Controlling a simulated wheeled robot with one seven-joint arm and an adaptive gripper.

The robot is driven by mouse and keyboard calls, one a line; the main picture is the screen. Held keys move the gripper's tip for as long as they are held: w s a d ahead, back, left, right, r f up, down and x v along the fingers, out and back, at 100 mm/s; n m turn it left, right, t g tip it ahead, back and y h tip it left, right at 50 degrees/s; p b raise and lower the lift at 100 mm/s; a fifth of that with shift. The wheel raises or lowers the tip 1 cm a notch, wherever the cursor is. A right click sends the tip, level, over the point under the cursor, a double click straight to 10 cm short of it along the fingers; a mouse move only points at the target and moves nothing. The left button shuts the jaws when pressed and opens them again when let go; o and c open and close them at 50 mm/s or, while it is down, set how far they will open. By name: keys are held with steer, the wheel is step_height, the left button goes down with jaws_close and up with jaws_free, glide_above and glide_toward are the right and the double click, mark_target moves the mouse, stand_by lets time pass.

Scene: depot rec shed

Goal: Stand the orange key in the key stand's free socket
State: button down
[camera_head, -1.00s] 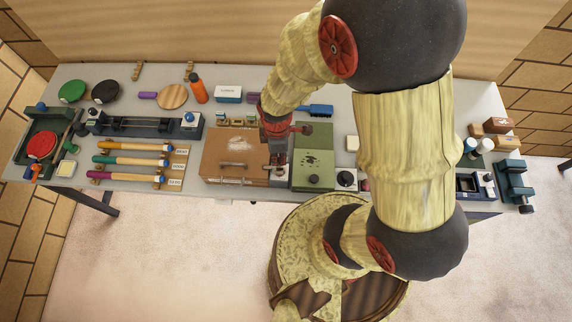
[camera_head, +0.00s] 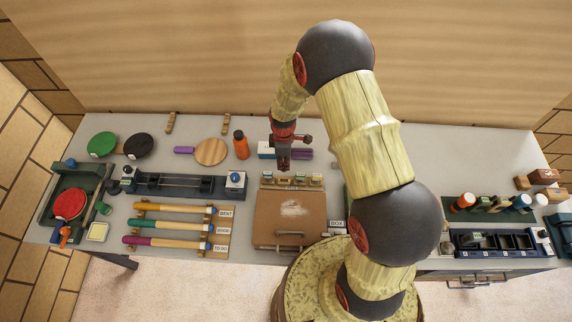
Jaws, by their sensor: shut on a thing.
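My gripper (camera_head: 283,165) hangs over the back middle of the bench, just behind the brown case. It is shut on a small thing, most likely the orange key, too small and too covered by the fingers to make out. A low row of small blocks (camera_head: 292,182) lies along the back edge of the brown case (camera_head: 268,222), just in front of my gripper. This may be the key stand; I cannot make out its sockets or which one is free.
A white-and-blue box (camera_head: 265,150) and a purple block (camera_head: 302,154) stand close around my gripper. An orange bottle (camera_head: 241,145) stands to the left. Handled tools lie on a labelled rack (camera_head: 222,232).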

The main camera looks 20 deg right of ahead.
mark_target(284, 171)
steer(key=shift+f+b, duration=1.45)
steer(key=shift+f, duration=1.2)
steer(key=shift+f+b, duration=0.75)
steer(key=shift+f, duration=0.25)
steer(key=shift+f+b, duration=1.45)
steer(key=shift+b, duration=0.1)
steer(key=c, duration=1.8)
jaws_free()
steer(key=shift+o, duration=0.3)
steer(key=shift+r, duration=0.15)
steer(key=shift+r+p, duration=2.7)
steer(key=shift+r, duration=1.9)
